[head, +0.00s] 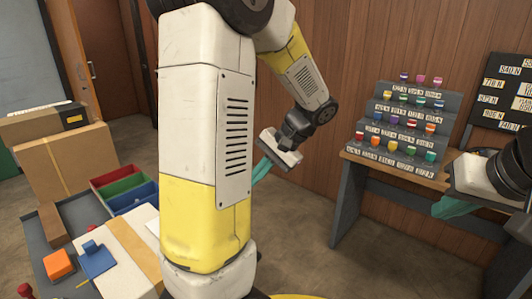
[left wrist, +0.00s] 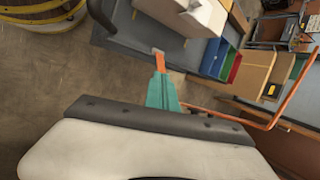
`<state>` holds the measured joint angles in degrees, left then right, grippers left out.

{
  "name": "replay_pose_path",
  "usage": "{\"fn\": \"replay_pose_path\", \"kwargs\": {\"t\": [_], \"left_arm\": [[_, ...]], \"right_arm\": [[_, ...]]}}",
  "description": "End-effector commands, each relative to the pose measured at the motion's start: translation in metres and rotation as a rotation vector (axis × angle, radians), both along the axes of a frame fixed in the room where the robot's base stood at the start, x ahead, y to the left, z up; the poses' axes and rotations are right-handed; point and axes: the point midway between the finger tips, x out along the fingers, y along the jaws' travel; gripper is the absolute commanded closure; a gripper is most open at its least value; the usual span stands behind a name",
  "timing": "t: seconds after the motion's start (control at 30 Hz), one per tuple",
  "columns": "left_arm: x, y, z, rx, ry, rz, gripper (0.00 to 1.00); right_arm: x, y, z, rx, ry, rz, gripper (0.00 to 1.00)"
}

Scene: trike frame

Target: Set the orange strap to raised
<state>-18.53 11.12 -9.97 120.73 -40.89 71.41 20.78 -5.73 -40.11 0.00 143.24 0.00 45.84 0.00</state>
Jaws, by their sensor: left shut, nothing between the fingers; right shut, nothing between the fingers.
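An orange strap-like strip (left wrist: 160,61) shows in the left wrist view at the edge of the grey cart, with a small pale piece at its far end. My left gripper (left wrist: 161,82) is shut, its teal fingertips lined up with the strip's near end; whether they touch it I cannot tell. In the head view my left gripper (head: 259,173) hangs beyond my big white and yellow arm, fingers pointing down. The strip is not visible there. My right gripper (head: 452,208) is shut at the right edge, near the display table.
The grey cart (head: 38,238) at left carries cardboard boxes, red, green and blue bins (head: 130,195), and an orange block (head: 57,265). A thin orange bar (left wrist: 283,108) crosses the right of the left wrist view. A stepped display (head: 400,125) stands on a wooden table. Floor is clear between.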

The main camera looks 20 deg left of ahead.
Motion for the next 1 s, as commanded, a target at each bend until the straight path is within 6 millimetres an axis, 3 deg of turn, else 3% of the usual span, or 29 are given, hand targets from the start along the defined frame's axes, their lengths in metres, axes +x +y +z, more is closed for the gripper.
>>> {"fn": "replay_pose_path", "kwargs": {"t": [0.23,0.4,0.53,0.77,1.0], "left_arm": [[0.068,0.019,-0.023,0.451,0.116,-0.084,1.0],[0.118,0.012,-0.033,0.761,0.117,-0.177,1.0],[0.147,-0.002,-0.04,0.941,0.088,-0.246,1.0],[0.169,-0.015,-0.046,1.075,0.052,-0.305,1.0],[0.172,0.014,-0.042,1.077,0.052,-0.303,1.0]], "right_arm": [[0.0,0.0,0.0,0.0,0.0,0.0,1.0],[0.0,0.0,0.0,0.0,0.0,0.0,1.0],[0.0,0.0,0.0,0.0,0.0,0.0,1.0],[0.0,0.0,0.0,0.0,0.0,0.0,1.0],[0.0,0.0,0.0,0.0,0.0,0.0,1.0]]}}
